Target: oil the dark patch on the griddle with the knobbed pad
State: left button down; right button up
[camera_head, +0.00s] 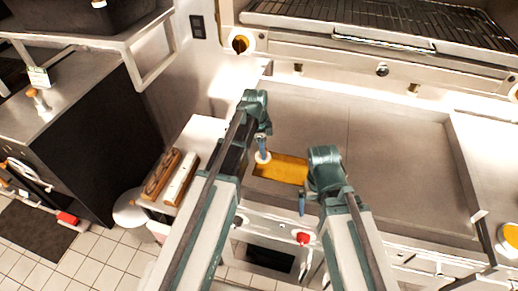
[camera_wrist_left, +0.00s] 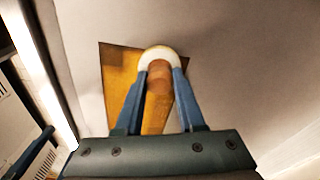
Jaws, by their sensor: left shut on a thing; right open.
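The griddle (camera_head: 395,165) is a wide grey plate with raised walls. A rectangular patch (camera_head: 288,170) near its front left looks golden amber, not dark; it also shows in the left wrist view (camera_wrist_left: 118,82). My left gripper (camera_head: 262,143) is shut on the wooden knob (camera_wrist_left: 159,76) of a round white pad (camera_head: 262,157). The pad is over the patch's left end in the head view; I cannot tell if it touches. In the left wrist view the pad (camera_wrist_left: 160,51) partly hides the patch. My right gripper (camera_head: 302,204) is open, pointing down by the griddle's front edge.
Wooden and white blocks (camera_head: 172,177) lie on a ledge left of the griddle. A red knob (camera_head: 304,238) is on the front panel. A grill rack (camera_head: 385,28) is above the back. The griddle's middle and right are clear.

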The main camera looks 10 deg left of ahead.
pick_arm(q)
jog(key=shift+s+d, duration=0.1)
jog(key=shift+d, duration=0.8)
jog(key=shift+d, duration=1.65)
jog(key=shift+d, duration=0.15)
jog(key=shift+s+d, duration=0.1)
jog(key=shift+d, duration=1.45)
jog(key=shift+d, duration=0.1)
jog(key=shift+d, duration=1.55)
